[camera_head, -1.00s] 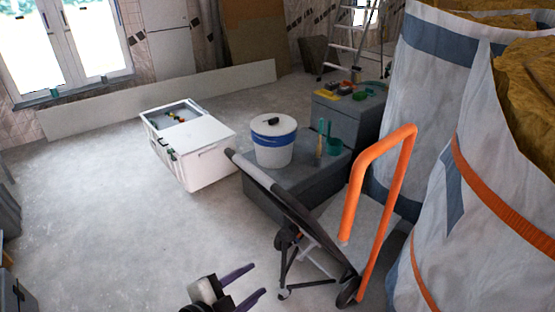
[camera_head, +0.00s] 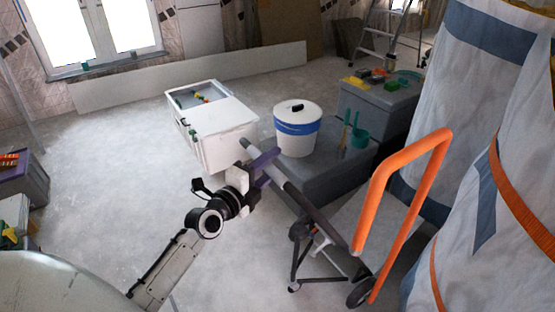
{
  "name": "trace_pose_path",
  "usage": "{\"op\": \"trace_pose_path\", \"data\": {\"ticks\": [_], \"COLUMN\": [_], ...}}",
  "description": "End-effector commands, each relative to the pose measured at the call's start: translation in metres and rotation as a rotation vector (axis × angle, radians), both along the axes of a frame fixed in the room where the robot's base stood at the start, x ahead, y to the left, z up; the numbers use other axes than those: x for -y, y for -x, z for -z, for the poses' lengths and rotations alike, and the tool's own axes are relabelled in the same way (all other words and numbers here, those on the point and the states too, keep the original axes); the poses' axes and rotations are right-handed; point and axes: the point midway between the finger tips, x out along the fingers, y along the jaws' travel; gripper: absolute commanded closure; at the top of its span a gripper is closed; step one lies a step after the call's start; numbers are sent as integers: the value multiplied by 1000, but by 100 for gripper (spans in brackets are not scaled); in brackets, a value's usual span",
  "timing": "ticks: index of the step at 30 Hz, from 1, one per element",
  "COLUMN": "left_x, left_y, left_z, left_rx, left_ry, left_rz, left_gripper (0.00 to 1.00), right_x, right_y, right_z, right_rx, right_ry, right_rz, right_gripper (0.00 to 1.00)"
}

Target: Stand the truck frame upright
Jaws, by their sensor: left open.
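The truck frame (camera_head: 313,212) is tilted, its long grey-and-black bar running from its raised end at upper left down to a dark wheel (camera_head: 361,293) at lower right. Thin legs with small casters stand under it on the floor. An orange tube loop (camera_head: 377,205) rises by the wheel and seems joined to the frame. My left gripper (camera_head: 264,168) is at the upper end of the bar, its purple fingers open on either side of it. I cannot tell whether they touch it. My right gripper is not in view.
A white box (camera_head: 225,145) and a white bucket with a blue band (camera_head: 297,131) stand behind the bar, close to a grey case (camera_head: 325,175). Large white bags (camera_head: 500,190) crowd the right side. The floor at left centre (camera_head: 110,180) is clear.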

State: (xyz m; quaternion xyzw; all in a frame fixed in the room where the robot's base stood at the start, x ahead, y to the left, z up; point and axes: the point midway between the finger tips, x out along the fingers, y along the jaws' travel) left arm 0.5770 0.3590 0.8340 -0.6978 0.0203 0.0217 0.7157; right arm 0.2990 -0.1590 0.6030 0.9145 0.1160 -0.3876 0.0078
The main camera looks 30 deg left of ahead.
Motion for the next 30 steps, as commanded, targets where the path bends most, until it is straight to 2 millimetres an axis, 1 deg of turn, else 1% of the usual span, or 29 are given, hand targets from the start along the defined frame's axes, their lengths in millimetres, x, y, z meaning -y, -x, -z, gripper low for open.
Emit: {"op": "trace_pose_path", "data": {"ticks": [1, 3, 6, 10, 17, 24, 30], "left_x": [1, 0, 0, 1, 1, 1, 1], "left_y": [-8, -17, -25, -29, -29, -29, -29], "left_z": [0, 1, 2, 2, 2, 3, 2], "left_rx": [1, 0, -1, -2, -2, -2, -2], "left_ry": [3, 2, 1, 0, 0, 0, 0], "left_rz": [0, 0, 1, 1, 1, 1, 1], "left_gripper": [59, 59, 59, 59, 59, 100, 100], "right_x": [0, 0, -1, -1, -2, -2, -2], "right_y": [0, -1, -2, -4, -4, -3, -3], "right_z": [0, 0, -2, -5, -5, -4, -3], "right_rx": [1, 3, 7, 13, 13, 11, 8], "right_ry": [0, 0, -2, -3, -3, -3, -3], "right_rz": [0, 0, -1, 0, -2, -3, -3], "right_gripper": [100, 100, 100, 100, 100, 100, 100]}}
